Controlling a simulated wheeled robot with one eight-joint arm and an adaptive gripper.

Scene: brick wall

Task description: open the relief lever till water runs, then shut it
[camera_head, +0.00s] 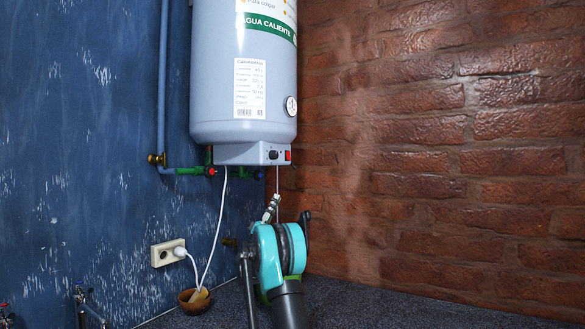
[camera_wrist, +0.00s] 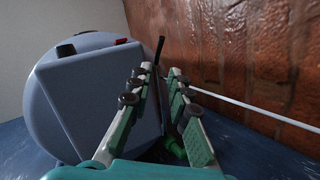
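The white-blue water heater (camera_head: 243,85) hangs on the blue wall, and its underside (camera_wrist: 85,105) fills the left of the wrist view. My gripper (camera_head: 272,206) is below the heater's front edge. In the wrist view its two fingers (camera_wrist: 161,72) are apart. A thin black bar (camera_wrist: 160,48), possibly the relief lever, stands at the gap between the fingertips; I cannot tell whether they touch it. A green fitting (camera_wrist: 174,148) is partly hidden behind the right finger. A thin pale line (camera_head: 277,180) hangs under the heater. No running water shows.
A brick wall (camera_head: 430,150) stands close on the right. Pipes with a green fitting (camera_head: 190,171) run at the heater's left. A socket (camera_head: 167,253) with a white plug and cord is on the blue wall. A brown bowl (camera_head: 194,307) sits on the dark speckled surface (camera_head: 400,308).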

